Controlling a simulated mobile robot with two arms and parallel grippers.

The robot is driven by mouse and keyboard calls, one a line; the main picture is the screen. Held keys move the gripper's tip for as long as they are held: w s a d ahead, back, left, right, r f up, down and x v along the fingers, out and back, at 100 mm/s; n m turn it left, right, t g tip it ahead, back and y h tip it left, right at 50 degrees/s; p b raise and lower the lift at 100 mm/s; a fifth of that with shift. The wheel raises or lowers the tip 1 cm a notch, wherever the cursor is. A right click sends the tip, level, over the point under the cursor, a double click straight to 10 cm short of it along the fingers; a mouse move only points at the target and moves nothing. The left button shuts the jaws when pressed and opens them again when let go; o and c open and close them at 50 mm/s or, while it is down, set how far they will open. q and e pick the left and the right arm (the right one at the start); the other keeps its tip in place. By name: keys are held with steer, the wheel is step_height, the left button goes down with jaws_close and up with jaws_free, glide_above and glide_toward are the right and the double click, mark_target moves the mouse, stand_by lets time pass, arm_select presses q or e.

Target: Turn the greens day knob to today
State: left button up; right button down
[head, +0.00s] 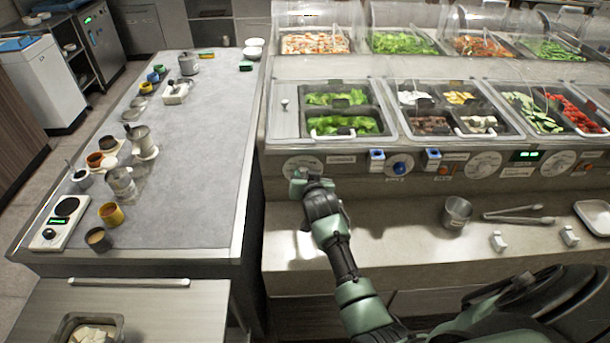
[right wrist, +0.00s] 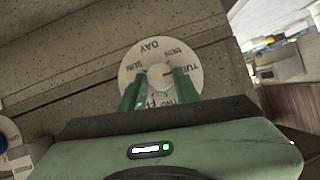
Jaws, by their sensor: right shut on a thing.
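The greens day knob has a round white dial (head: 303,163) on the counter's front panel, below the wells of green leaves (head: 342,125). My right gripper (head: 301,183), also in the wrist view (right wrist: 159,88), is shut on the knob. My left gripper is not in view.
A blue knob (head: 400,166) and further white dials (head: 484,165) lie along the panel to the right. A grey table (head: 190,150) with cups and pots is at left.

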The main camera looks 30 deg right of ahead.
steer(key=c, duration=1)
jaws_free()
steer(key=shift+c, duration=0.2)
steer(key=b+v, duration=0.1)
steer(key=v, duration=0.7)
steer(key=shift+f, duration=0.15)
